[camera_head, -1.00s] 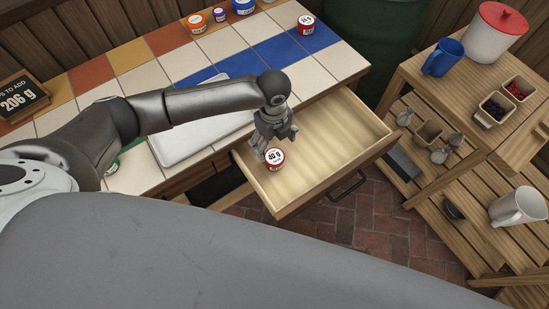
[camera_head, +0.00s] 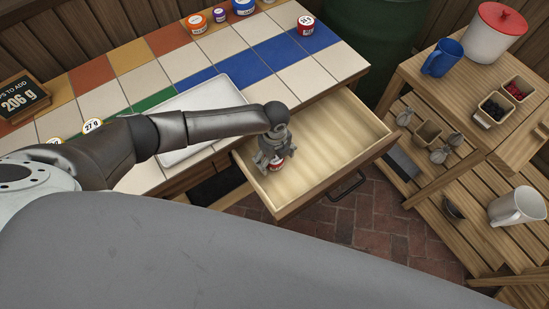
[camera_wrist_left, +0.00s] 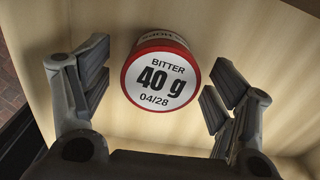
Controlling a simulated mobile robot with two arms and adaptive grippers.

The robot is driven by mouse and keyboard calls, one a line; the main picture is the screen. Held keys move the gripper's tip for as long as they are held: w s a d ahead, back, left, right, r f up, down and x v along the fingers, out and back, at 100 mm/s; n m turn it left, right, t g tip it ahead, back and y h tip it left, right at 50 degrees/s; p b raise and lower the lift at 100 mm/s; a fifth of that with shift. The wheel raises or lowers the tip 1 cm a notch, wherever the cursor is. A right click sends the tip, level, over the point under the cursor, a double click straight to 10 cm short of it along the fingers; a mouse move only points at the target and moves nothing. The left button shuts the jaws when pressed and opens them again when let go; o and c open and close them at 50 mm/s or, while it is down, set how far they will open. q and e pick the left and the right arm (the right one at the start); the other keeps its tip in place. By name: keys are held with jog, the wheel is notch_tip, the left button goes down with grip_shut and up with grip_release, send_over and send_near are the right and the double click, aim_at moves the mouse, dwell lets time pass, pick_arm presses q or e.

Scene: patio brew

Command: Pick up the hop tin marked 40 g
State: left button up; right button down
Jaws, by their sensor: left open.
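The hop tin marked 40 g is red with a white lid reading "BITTER 40 g 04/28" in the left wrist view (camera_wrist_left: 161,78). It stands in the open wooden drawer (camera_head: 335,130). My left gripper (camera_head: 274,163) is over the tin in the head view and hides most of it; a bit of the red tin (camera_head: 276,169) shows between the fingers. In the left wrist view the two fingers (camera_wrist_left: 155,95) are spread wide on either side of the lid. A gap shows on both sides. My right gripper is not in view.
Other tins stand on the tiled counter, including a red one (camera_head: 306,25) and an orange one (camera_head: 197,24). A silver tray (camera_head: 205,100) lies behind my left arm. The rest of the drawer is empty. A wooden shelf stands at the right with a blue mug (camera_head: 443,58).

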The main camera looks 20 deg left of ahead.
pick_arm(q)
jog(key=c, duration=1.1)
jog(key=shift+r, duration=0.15)
